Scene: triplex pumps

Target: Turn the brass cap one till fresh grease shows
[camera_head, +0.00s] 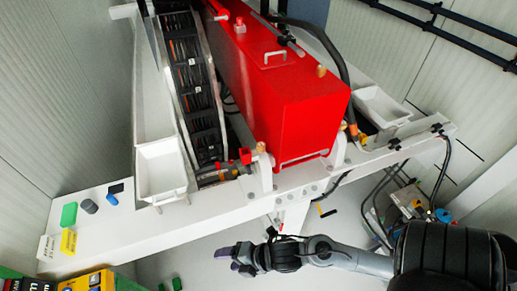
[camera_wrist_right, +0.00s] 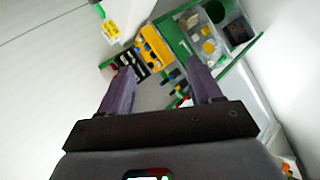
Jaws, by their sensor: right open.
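Small brass-coloured fittings show on the red pump unit (camera_head: 290,110) in the head view. One brass fitting (camera_head: 260,147) is at its lower front left corner, and another (camera_head: 320,71) is on its top near the right edge. I cannot tell which of them is the brass cap, and no grease can be made out. My right gripper (camera_head: 230,257) is open and empty, in front of and below the white beam, apart from both fittings. In the right wrist view its two purple fingers (camera_wrist_right: 160,72) stand wide apart with nothing between them. My left gripper is in neither view.
A white frame beam (camera_head: 230,200) crosses in front of the pump. White trays (camera_head: 162,165) flank it. Green, grey and blue items (camera_head: 88,206) lie on the beam's left end. A yellow case (camera_head: 88,283) stands at lower left. Hoses (camera_head: 380,200) hang at right.

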